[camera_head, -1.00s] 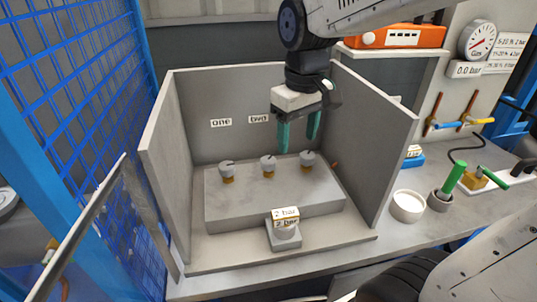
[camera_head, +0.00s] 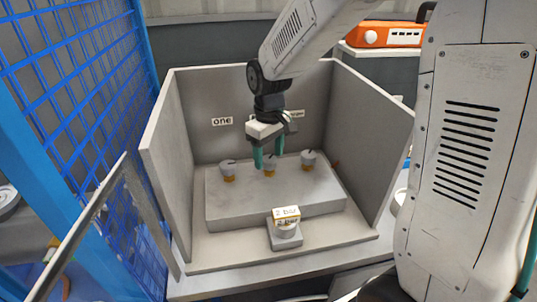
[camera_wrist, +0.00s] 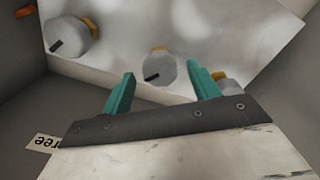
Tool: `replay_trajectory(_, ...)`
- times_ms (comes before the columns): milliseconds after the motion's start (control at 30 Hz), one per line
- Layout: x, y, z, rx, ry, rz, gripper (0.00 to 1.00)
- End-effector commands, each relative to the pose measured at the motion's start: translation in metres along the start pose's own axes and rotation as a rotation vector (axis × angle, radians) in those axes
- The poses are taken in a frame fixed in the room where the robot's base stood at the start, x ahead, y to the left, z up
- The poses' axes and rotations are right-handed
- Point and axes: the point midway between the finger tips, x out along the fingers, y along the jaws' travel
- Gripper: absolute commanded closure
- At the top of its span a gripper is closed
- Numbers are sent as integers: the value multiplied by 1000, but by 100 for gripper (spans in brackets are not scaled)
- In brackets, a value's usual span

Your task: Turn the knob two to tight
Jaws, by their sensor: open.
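Knob two is the middle one of three grey knobs on the grey block (camera_head: 250,205). Knob two (camera_head: 270,170) is partly hidden by my gripper (camera_head: 268,164) in the head view. In the wrist view, knob two (camera_wrist: 160,66) shows a dark pointer mark towards its lower left. My gripper (camera_wrist: 160,72) is open and empty. Its two teal fingers stand on either side of knob two, seen from above; I cannot tell whether they touch it. Knob one (camera_head: 228,168) is to the left and knob three (camera_head: 308,160) to the right.
Grey walls (camera_head: 160,150) stand left, right and behind the block. A "2 bar" display (camera_head: 286,222) sits in front of it. The blue mesh fence (camera_head: 80,100) is at the left. An orange box (camera_head: 385,35) stands on a shelf at the back right.

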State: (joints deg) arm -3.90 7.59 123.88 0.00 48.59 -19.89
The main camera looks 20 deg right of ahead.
Motion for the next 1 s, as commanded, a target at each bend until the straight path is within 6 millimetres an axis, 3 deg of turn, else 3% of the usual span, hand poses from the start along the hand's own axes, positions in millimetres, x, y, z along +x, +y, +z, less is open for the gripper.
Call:
replay_trajectory(333,6,0,0,1,1,0,40)
replay_trajectory(367,6,0,0,1,1,0,45)
replay_trajectory(500,6,0,0,1,1,0,84)
replay_trajectory(1000,6,1,0,103,1,1,84)
